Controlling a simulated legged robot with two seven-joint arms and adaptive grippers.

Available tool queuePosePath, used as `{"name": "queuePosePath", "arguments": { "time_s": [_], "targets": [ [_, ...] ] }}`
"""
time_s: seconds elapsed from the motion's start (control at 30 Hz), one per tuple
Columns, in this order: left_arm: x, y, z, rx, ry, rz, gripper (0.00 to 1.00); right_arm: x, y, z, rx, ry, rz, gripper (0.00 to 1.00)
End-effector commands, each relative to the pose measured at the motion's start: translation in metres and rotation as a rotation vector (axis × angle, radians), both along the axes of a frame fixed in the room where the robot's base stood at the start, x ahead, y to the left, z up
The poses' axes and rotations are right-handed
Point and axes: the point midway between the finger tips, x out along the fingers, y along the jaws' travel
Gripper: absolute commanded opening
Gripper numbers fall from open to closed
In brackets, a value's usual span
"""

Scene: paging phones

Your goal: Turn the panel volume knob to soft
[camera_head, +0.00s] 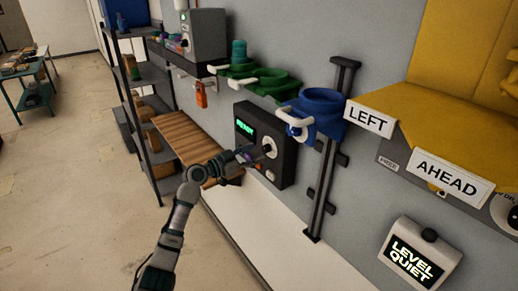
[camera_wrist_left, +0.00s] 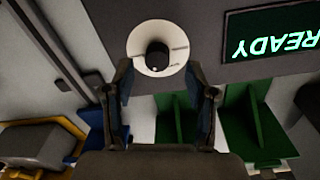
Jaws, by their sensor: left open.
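The dark panel (camera_head: 281,132) is on the grey wall with a lit green READY screen (camera_head: 245,127). Its volume knob (camera_head: 270,147) shows as a pale round dial. In the left wrist view the knob (camera_wrist_left: 157,54) is a dark hub on a white disc with thin marks, and the READY screen (camera_wrist_left: 270,32) appears upside down beside it. My left gripper (camera_head: 250,156) is in front of the panel, just left of the dial. In the wrist view its fingers (camera_wrist_left: 157,76) are spread, with the hub centred between and beyond the tips; contact cannot be told. My right gripper is out of view.
A blue cup-like holder (camera_head: 320,106) and green holders (camera_head: 272,82) are above the panel. A dark vertical rail (camera_head: 328,165) stands to its right. A wooden slatted bench (camera_head: 186,137) is at left. A small display (camera_head: 415,262) reads LEVEL QUIET at lower right.

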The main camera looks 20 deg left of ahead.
Motion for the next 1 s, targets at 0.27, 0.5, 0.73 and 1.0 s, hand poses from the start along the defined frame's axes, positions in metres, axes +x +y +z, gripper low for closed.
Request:
{"name": "queuePosePath", "arguments": {
  "time_s": [0.27, 0.5, 0.73, 1.0],
  "targets": [
    [0.024, -0.014, -0.001, -0.005, 0.002, 0.000, 0.57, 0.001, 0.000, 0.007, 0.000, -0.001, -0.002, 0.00],
    [0.026, -0.012, -0.002, -0.007, 0.001, 0.001, 0.57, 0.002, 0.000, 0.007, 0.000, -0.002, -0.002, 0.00],
    [0.026, -0.016, -0.002, -0.004, 0.001, 0.003, 0.17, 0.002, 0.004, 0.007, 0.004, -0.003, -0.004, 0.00],
    [0.027, -0.017, 0.001, -0.005, -0.003, 0.004, 0.00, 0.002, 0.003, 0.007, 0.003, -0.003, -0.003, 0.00]
  ]
}}
